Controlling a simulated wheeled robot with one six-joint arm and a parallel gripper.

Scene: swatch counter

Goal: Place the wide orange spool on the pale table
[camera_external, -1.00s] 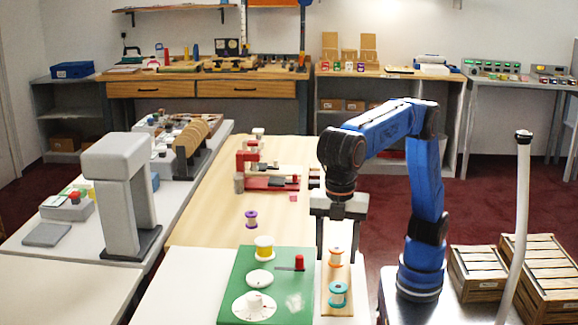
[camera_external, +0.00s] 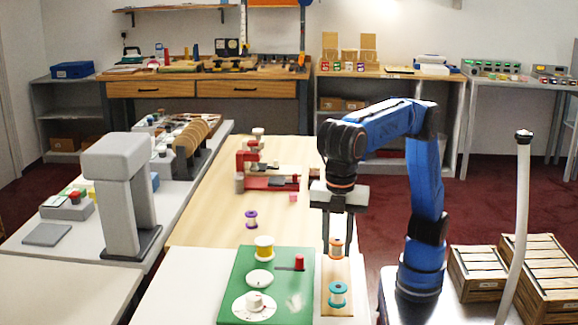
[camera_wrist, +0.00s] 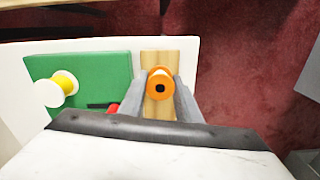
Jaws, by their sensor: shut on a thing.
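The orange spool (camera_external: 336,249) is upright between the fingers of my gripper (camera_external: 338,236) in the external view. My gripper is shut on it and holds it slightly above the wooden strip (camera_external: 337,269). In the wrist view the orange spool (camera_wrist: 160,83) shows from above between both fingers, with the strip (camera_wrist: 160,56) beneath it. A pale wood-topped table (camera_external: 205,218) stretches away beyond a white tabletop (camera_external: 180,295) that carries the strip and a green board. Which of these tops is the pale table, I cannot tell for certain.
A teal spool (camera_external: 338,294) stands on the strip in front of the orange one. A yellow spool (camera_external: 264,247) and a red knob (camera_external: 299,263) are on the green board (camera_external: 240,274). A purple spool (camera_external: 251,218) and a red fixture (camera_external: 270,182) stand on the wood top, with bare room around them.

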